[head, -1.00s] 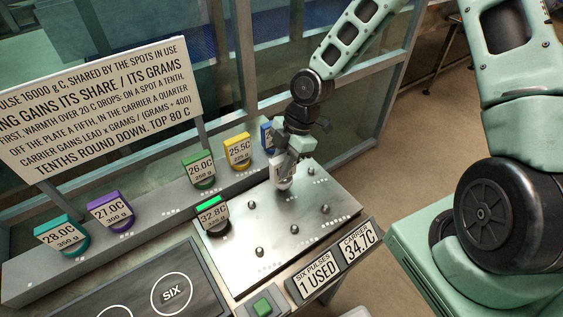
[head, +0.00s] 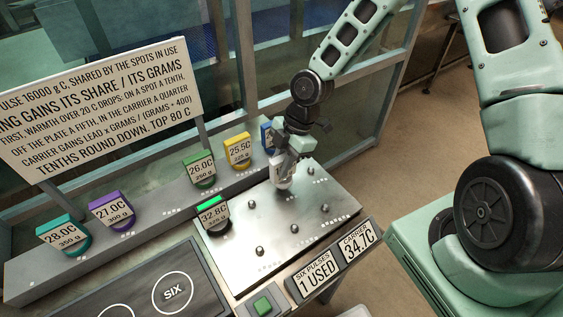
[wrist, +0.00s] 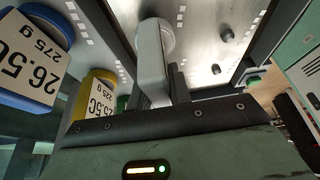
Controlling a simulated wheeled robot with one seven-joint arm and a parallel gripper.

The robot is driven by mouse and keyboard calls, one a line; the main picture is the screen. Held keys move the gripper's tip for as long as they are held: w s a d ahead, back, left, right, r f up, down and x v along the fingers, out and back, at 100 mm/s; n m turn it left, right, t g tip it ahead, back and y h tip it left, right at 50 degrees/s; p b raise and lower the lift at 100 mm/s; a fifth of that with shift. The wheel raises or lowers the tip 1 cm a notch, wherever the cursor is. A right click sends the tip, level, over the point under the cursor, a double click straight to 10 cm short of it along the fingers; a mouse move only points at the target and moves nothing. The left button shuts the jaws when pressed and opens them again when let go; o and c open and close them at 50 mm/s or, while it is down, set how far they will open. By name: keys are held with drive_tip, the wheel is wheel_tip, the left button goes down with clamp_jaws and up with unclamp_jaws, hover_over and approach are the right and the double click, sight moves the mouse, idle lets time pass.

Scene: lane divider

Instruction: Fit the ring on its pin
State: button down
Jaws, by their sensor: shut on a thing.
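My gripper (head: 284,162) is at the back part of the metal plate (head: 290,255), shut on a white ring piece (head: 282,181). In the wrist view the white piece (wrist: 151,60) stands up from a rounded base close to the plate. I cannot tell whether it touches the plate or sits around a pin. Several short dark pins stand on the plate, one of them at the right (head: 325,208) and another at the front (head: 260,251). A ring with a green top and a 32.8C card (head: 213,214) stands at the plate's left corner.
On the grey shelf (head: 150,239) behind stand teal (head: 66,237), purple (head: 112,211), green (head: 199,168), yellow (head: 238,150) and blue (wrist: 35,60) carded rings. The yellow and blue ones are close to my gripper. A green button (head: 262,305) is in front.

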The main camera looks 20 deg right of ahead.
drive_tip(key=shift+f+b, duration=0.8)
drive_tip(key=shift+f, duration=0.55)
idle(0.6)
drive_tip(key=c, duration=1.2)
unclamp_jaws()
drive_tip(key=v, duration=1.7)
drive_tip(key=shift+r, duration=0.25)
drive_tip(key=s+a+r+m+h+b, duration=0.1)
drive_tip(key=s+a+m+h, duration=0.1)
drive_tip(key=s+a+m, duration=0.4)
drive_tip(key=s+a+r+m+h+b, duration=0.1)
drive_tip(key=s+a+m, duration=0.5)
drive_tip(key=s, duration=1)
drive_tip(key=shift+r+t+h, duration=0.4)
drive_tip(key=shift+r, duration=0.05)
